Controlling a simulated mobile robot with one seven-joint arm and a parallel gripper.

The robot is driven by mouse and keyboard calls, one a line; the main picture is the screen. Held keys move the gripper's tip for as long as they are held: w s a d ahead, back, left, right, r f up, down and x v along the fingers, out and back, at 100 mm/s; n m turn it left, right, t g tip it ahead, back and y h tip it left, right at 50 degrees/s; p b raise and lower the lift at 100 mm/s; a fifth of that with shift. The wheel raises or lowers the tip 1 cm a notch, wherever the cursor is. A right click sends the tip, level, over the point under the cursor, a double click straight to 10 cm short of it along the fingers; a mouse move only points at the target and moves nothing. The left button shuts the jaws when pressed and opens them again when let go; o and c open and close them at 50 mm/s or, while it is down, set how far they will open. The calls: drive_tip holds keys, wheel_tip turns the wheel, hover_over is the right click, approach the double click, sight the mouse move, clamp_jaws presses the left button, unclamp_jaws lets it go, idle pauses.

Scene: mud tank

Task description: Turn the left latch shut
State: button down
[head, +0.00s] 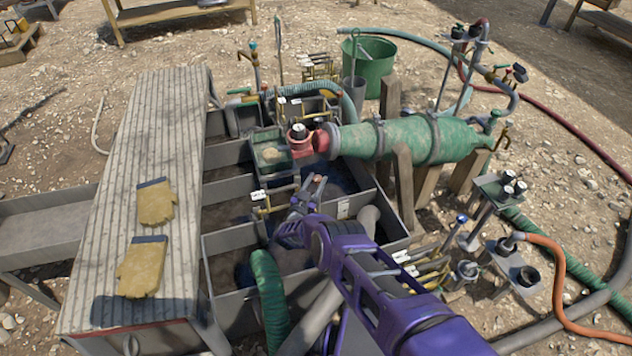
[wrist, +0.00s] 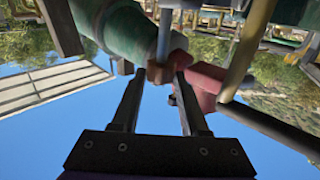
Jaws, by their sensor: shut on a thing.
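My gripper (head: 317,183) is at the end of my purple arm, low over the tank, in front of the red fitting on the green cylinder (head: 405,138). In the wrist view my gripper (wrist: 163,76) has its two dark fingers a little apart, shut on a small brown-orange piece (wrist: 159,72) between the tips. This piece seems to be the handle of the left latch. A grey rod (wrist: 164,38) runs from it up the picture. The rest of the latch is hidden or too small to make out.
A red fitting (wrist: 207,82) is close beside the right fingertip. Grey tank walls (head: 228,190) surround my gripper. A green hose (head: 268,290) rises at the front. Two yellow gloves (head: 156,202) lie on the ribbed board (head: 150,110) at left.

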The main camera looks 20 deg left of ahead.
drive_tip(key=shift+c, duration=2.1)
unclamp_jaws()
drive_tip(key=s+a+p, duration=0.2)
drive_tip(key=s+p, duration=0.2)
drive_tip(key=s, duration=1.3)
drive_tip(key=shift+s, duration=0.2)
